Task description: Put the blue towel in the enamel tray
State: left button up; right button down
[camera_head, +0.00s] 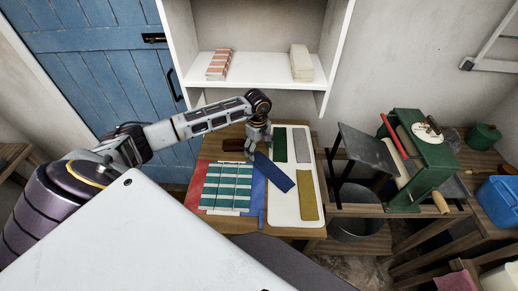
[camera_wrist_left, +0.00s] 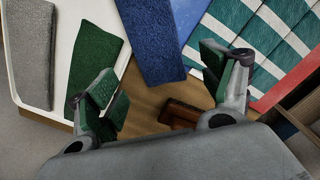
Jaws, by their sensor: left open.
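The blue towel (camera_head: 276,173) is a flat dark blue strip. It lies slanted, with its lower right part over the white enamel tray (camera_head: 296,217) and its upper left end beyond the tray's left rim. In the left wrist view the towel (camera_wrist_left: 155,38) lies ahead of the fingers. Green (camera_head: 279,145), grey (camera_head: 302,145) and mustard (camera_head: 307,195) cloths lie in the tray. My left gripper (camera_head: 257,147) is near the towel's upper left end. Its fingers (camera_wrist_left: 163,85) are spread, with nothing between them. My right gripper is out of view.
A green-and-white striped cloth (camera_head: 227,186) lies left of the tray, with red and blue beneath its sides. A brown wooden object (camera_head: 233,145) is beside my gripper. A green mangle (camera_head: 425,165) stands at right, and a white shelf (camera_head: 262,67) is behind.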

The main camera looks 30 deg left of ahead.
pick_arm(q)
jog(key=shift+r, duration=0.1)
notch_tip(320, 180, up, 12)
jog(key=b, duration=0.1)
jog(key=shift+a, duration=0.2)
dwell(0.4)
dwell(0.5)
dwell(1.1)
